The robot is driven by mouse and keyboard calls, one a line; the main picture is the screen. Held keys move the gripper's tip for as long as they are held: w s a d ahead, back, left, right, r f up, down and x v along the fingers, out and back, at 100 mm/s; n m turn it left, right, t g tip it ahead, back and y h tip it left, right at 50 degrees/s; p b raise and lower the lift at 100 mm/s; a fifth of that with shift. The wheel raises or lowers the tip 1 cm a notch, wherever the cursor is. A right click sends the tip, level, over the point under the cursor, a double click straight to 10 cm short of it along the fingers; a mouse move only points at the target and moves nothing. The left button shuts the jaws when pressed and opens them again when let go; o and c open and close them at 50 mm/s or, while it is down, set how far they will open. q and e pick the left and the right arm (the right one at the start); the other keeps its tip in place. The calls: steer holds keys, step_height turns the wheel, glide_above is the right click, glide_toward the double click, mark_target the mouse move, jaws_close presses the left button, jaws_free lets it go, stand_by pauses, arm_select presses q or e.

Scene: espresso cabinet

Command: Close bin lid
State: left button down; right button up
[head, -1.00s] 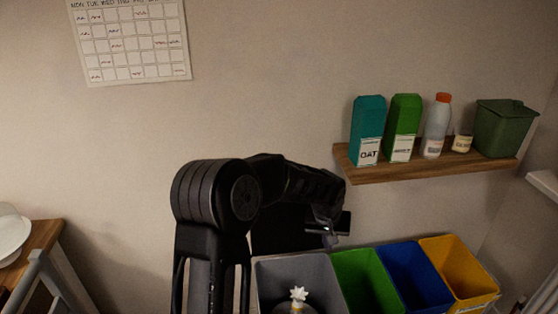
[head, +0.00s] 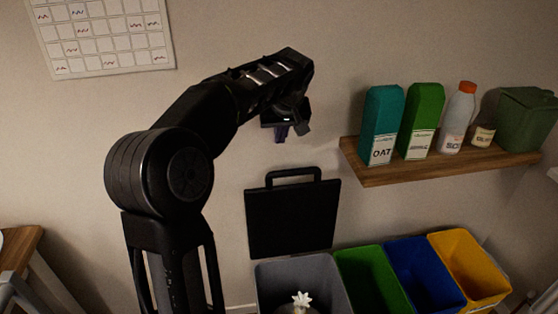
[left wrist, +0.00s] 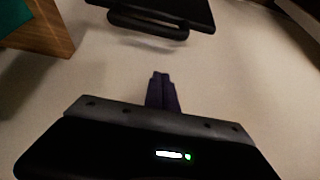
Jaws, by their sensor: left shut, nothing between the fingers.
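The black bin lid (head: 292,218) with a loop handle (head: 293,174) stands upright, raised at the back of the grey bin (head: 300,275). The grey bin is open at the top, and a white flower-shaped piece (head: 301,299) shows inside it. My left gripper (head: 281,134) is above the lid handle, apart from it, shut and empty, with its fingers pointing down. In the left wrist view its fingers (left wrist: 161,92) are together, and the lid (left wrist: 175,10) with its handle (left wrist: 148,24) shows at the top. My right gripper is not in view.
Green (head: 370,280), blue (head: 424,272) and yellow (head: 470,266) open bins stand right of the grey bin. A wooden shelf (head: 440,162) with cartons, a bottle and a green container juts from the wall on the right. A wooden table (head: 18,250) stands at the far left.

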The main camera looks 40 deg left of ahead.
arm_select(q)
steer(key=p+x, duration=0.1)
steer(key=x, duration=0.9)
steer(key=shift+f, duration=0.15)
steer(key=s+d, duration=0.2)
steer(key=d, duration=0.1)
steer(key=shift+s+d+f, duration=0.1)
steer(key=shift+s+f, duration=0.15)
